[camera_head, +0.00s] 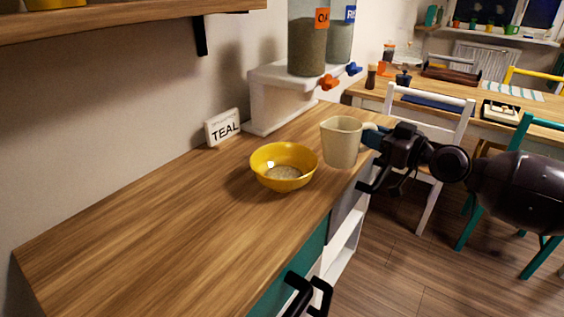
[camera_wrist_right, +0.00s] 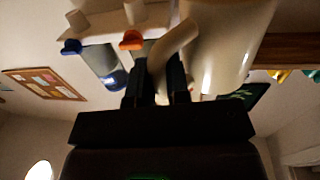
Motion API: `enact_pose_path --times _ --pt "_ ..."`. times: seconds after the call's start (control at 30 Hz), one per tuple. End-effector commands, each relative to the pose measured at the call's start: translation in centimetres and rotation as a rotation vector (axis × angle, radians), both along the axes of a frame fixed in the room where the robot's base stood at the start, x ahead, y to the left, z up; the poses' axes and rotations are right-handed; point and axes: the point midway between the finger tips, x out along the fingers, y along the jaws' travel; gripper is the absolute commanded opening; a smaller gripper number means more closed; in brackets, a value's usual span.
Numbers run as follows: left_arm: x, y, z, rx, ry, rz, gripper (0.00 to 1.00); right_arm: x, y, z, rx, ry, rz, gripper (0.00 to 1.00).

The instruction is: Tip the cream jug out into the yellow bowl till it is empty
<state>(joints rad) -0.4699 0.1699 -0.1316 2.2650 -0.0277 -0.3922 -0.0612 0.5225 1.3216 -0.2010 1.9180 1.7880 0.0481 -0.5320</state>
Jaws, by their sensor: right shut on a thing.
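The cream jug (camera_head: 341,145) is just right of the yellow bowl, near the counter's front edge. It looks about upright; I cannot tell whether its base touches the counter. My right gripper (camera_head: 373,138) is shut on its handle from the right. In the right wrist view, the handle runs between the fingers (camera_wrist_right: 163,85), and the pale jug body (camera_wrist_right: 222,45) is beside them. The jug's inside is hidden. The yellow bowl (camera_head: 262,166) stands on the counter with a pale, grainy-looking patch in its bottom. My left gripper is not in view.
The wooden counter (camera_head: 150,230) is clear left of the bowl. A shelf (camera_head: 120,18) hangs above. A white chair (camera_head: 432,130) is beyond my right arm.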

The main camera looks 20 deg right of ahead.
Motion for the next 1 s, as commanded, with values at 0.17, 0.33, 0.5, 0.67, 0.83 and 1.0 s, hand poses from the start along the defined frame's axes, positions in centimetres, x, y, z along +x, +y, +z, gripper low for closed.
enact_pose_path --times 0.17,0.33,0.5,0.67,0.83,1.0 --pt "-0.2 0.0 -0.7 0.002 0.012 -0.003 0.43 0.6 -0.2 -0.8 0.009 0.0 0.01 0.0" --pt "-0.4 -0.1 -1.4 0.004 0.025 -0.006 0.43 1.1 -1.0 -1.8 0.01 0.003 0.013 0.0" --pt "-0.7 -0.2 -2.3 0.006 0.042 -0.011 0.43 1.7 -1.8 -3.0 0.008 0.004 0.023 0.0" --pt "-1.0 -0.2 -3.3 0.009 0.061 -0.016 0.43 2.6 -2.7 -4.3 0.008 0.007 0.033 0.0" --pt "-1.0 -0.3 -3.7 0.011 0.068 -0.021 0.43 3.1 -3.4 -4.7 0.004 0.001 0.039 0.0" --pt "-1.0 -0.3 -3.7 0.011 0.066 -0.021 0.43 3.1 -3.5 -4.5 0.003 -0.003 0.04 0.0"
